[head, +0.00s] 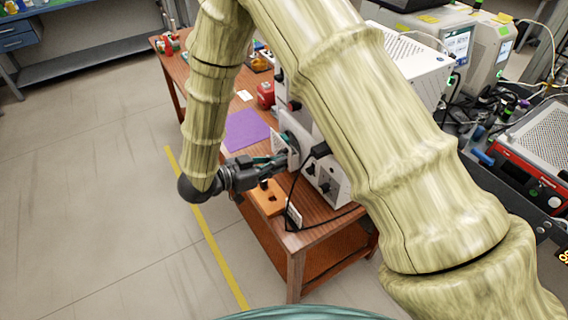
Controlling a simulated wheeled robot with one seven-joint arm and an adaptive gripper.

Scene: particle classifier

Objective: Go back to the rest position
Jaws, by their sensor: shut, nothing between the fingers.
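My gripper (276,161) shows in the head view near the middle, at the end of my arm. It points right, toward the front face of a white instrument (331,181) on the wooden table. It is shut and holds nothing. Its fingertips are close to the instrument's face; I cannot tell whether they touch it. My arm's pale covered links cross the upper and right part of the view and hide part of the instrument.
The wooden table (305,240) carries a purple mat (245,131), an orange block (267,198) below my gripper, and a red container (265,94). A black cable hangs by the instrument. More equipment (530,140) stands at right. The floor (90,200) at left is clear.

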